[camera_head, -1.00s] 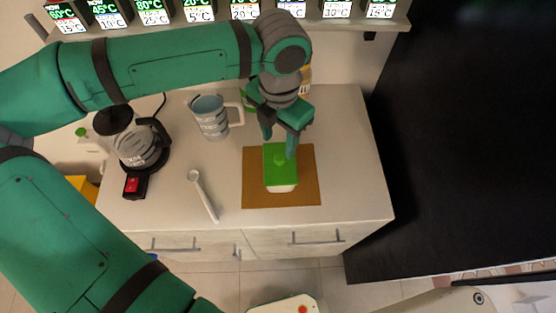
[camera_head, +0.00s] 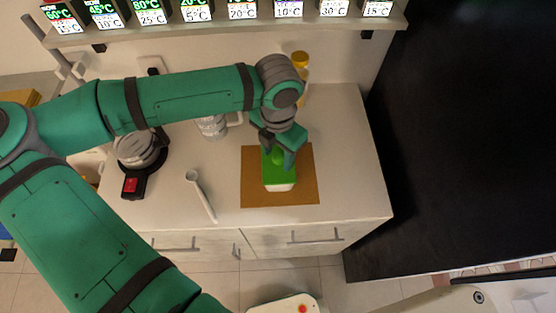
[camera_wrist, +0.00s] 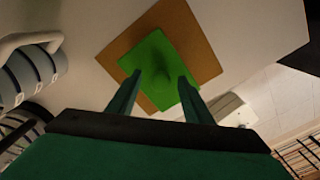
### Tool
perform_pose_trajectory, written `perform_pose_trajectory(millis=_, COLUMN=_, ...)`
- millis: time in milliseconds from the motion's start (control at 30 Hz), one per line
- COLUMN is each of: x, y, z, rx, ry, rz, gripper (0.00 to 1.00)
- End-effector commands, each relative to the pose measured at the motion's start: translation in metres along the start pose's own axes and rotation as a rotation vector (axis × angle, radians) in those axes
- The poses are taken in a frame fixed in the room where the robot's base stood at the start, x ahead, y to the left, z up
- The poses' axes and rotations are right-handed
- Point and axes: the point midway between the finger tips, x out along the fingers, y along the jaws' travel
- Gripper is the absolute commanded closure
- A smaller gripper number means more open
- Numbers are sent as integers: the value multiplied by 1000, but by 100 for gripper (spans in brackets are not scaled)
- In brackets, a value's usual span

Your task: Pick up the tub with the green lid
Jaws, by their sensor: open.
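The tub with the green lid (camera_head: 280,179) stands on a brown mat (camera_head: 305,190) on the counter. Its white body shows below the lid at the front. My gripper (camera_head: 279,162) is above the tub, pointing down, with its fingers on either side of the lid's raised middle. In the wrist view the green lid (camera_wrist: 163,55) fills the space beyond my open gripper (camera_wrist: 160,84). The gripper is empty. Part of the lid's far side is hidden by my gripper in the head view.
A white spoon (camera_head: 201,195) lies left of the mat. A coffee pot on a black stand (camera_head: 138,160) and a mug (camera_head: 213,126), partly hidden by my arm, are farther left. A yellow-capped bottle (camera_head: 300,60) stands behind. The counter's right side (camera_head: 350,150) is clear.

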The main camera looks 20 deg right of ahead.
Motion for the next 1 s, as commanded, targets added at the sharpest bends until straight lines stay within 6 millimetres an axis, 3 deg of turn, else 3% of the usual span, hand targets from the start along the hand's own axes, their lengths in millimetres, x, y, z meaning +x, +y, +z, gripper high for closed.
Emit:
perform_pose_trajectory(millis=33, x=0, y=0, z=0, rx=1, ry=0, rz=0, gripper=59)
perform_pose_trajectory(millis=200, x=0, y=-1, z=0, rx=3, ry=0, rz=0, gripper=98)
perform_pose_trajectory(millis=667, x=-8, y=0, z=1, rx=2, ry=-1, rz=1, gripper=100)
perform_pose_trajectory(millis=867, x=-34, y=0, z=0, rx=2, ry=0, rz=3, gripper=100)
perform_pose_trajectory(millis=1000, x=-58, y=-23, z=-4, rx=10, ry=-1, rz=4, gripper=100)
